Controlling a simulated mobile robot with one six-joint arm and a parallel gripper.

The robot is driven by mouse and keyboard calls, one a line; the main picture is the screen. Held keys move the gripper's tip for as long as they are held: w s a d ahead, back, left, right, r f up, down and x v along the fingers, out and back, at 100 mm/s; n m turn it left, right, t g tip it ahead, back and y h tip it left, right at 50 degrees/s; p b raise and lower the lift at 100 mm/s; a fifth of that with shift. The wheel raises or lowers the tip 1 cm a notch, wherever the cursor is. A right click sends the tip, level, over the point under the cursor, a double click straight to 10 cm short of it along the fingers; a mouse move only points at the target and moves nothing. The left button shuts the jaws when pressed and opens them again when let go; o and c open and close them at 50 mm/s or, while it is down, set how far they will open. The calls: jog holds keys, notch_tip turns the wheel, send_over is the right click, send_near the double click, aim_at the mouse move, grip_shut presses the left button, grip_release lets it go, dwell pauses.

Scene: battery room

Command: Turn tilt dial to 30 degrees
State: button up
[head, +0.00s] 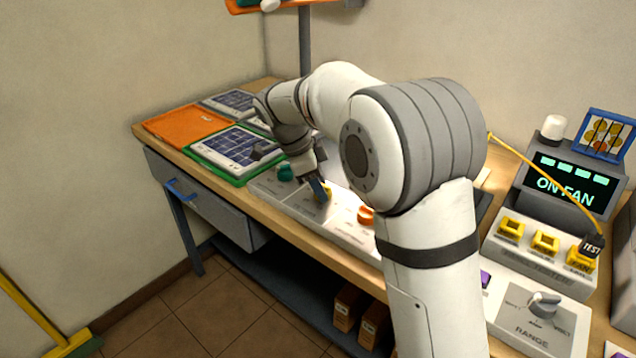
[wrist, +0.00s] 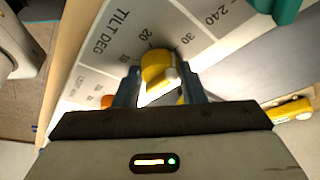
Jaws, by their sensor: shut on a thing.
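The tilt dial is a yellow knob (wrist: 154,64) on a pale panel marked TILT DEG. Marks near 20 and 30 show beside it in the wrist view. My gripper (wrist: 161,80) is shut on the knob, one finger on each side. A pale spot sits on the knob's near right side; I cannot tell for certain which mark the knob points to. In the head view my gripper (head: 319,188) reaches down onto the panel, and only a bit of the yellow knob (head: 328,193) shows beside the fingers.
On the same panel are a teal knob (head: 285,173) to the left and an orange knob (head: 366,215) to the right. A green-rimmed solar panel (head: 235,148) and an orange tray (head: 185,126) lie behind. A tester (head: 567,188) reading ON FAN stands at the right.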

jog(key=shift+a, duration=0.1)
dwell(0.3)
jog(key=o, duration=1)
jog(key=p+v, duration=0.1)
jog(key=v, duration=0.6)
jog(key=shift+r, duration=0.4)
jog(key=shift+w+a, duration=0.1)
